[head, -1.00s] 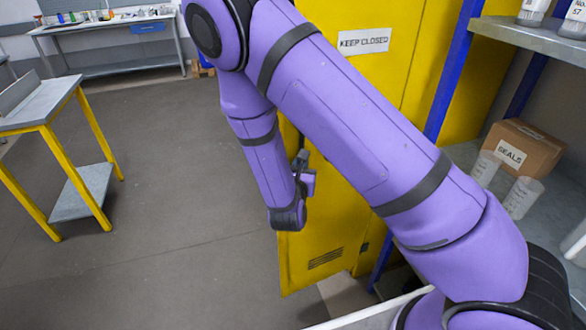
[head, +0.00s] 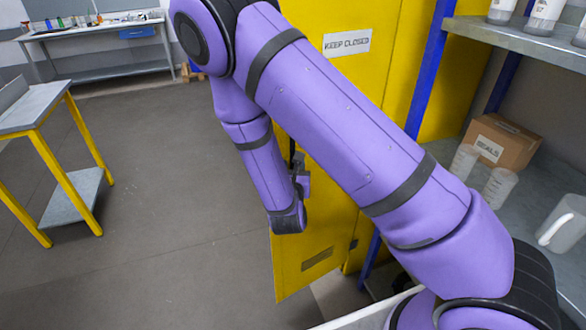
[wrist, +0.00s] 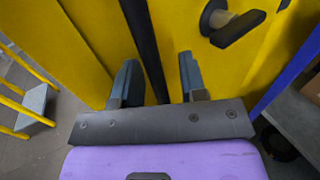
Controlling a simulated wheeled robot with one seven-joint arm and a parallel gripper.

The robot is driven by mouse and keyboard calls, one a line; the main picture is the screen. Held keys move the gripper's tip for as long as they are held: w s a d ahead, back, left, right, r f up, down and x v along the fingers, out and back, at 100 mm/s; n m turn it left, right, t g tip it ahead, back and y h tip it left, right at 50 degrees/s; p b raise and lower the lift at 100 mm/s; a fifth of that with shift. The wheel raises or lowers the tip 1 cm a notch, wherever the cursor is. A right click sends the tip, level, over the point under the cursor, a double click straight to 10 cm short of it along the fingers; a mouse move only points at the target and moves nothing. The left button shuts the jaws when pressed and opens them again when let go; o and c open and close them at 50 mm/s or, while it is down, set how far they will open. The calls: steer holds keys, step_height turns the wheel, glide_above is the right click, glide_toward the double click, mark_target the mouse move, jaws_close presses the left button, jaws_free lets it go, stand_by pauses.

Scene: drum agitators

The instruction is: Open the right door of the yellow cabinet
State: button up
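The yellow cabinet (head: 400,75) stands in the centre right of the head view, partly hidden behind my arm. A yellow door panel with a vent (head: 317,259) shows below my arm; its upper part carries a "KEEP CLOSED" sign (head: 347,43). My gripper (wrist: 157,80) is open, its two fingers apart in front of yellow panels in the wrist view. A dark upright strip (wrist: 143,40) runs between the fingers; I cannot tell whether it is a gap or a seal. A dark lever handle (wrist: 238,28) is on the panel to the right, apart from the fingers.
A shelf unit with blue posts (head: 430,70) stands right of the cabinet, holding a "SEALS" box (head: 505,145), clear beakers and a pitcher (head: 565,225). A yellow-legged table (head: 35,120) is at left and a workbench (head: 100,28) at the back. The floor between is clear.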

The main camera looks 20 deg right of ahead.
steer(key=v, duration=1)
steer(key=shift+s+a, duration=0.2)
steer(key=shift+s, duration=0.15)
